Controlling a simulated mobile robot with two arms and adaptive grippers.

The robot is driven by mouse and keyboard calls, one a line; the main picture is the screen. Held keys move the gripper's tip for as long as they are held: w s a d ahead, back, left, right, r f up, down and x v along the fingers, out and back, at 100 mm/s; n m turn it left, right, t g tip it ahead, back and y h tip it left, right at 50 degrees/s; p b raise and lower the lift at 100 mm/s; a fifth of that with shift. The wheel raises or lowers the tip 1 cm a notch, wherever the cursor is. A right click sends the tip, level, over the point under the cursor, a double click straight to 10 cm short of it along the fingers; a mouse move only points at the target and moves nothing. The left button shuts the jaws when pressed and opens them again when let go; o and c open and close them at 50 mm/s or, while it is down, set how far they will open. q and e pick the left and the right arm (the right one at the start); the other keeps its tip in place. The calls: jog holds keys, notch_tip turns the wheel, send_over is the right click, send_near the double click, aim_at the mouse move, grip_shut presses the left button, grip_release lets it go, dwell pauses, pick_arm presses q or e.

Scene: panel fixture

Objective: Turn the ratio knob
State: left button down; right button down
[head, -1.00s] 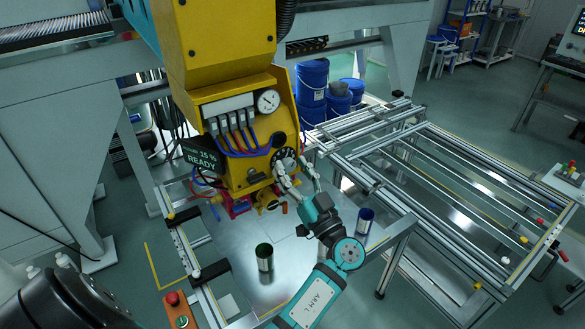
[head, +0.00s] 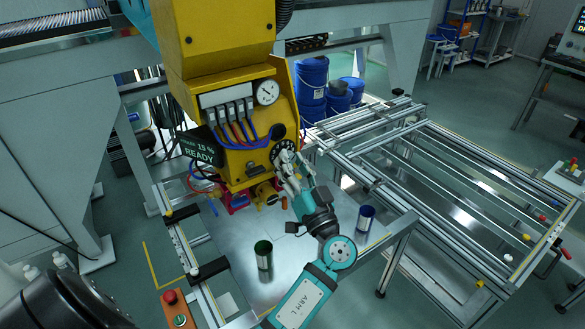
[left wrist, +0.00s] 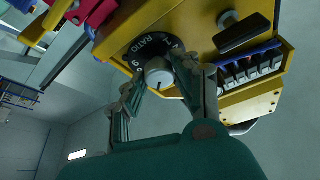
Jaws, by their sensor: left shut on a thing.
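The ratio knob (left wrist: 159,72) is a silver round knob with a dark pointer mark. It sits on a black dial marked RATIO (left wrist: 141,49) on the yellow panel. In the head view the dial (head: 284,148) is at the lower right of the yellow machine head (head: 235,120). My left gripper (head: 286,160) reaches up to it from below. In the left wrist view, the fingers of the gripper (left wrist: 162,84) are shut on the knob, one on each side. Fingers partly hide the dial's markings. My right gripper is not in view.
A pressure gauge (head: 267,92), hoses and a READY display (head: 201,148) are close to the knob. Two metal cans (head: 264,256) (head: 365,218) stand on the plate below. An aluminium frame (head: 430,190) fills the right side.

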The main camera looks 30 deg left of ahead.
pick_arm(q)
jog(key=shift+m+t+h, duration=0.7)
jog(key=shift+m, duration=1.1)
jog(key=shift+r+m, duration=0.1)
jog(key=shift+m, duration=0.2)
jog(key=c, duration=1)
grip_release()
jog(key=v, duration=1.2)
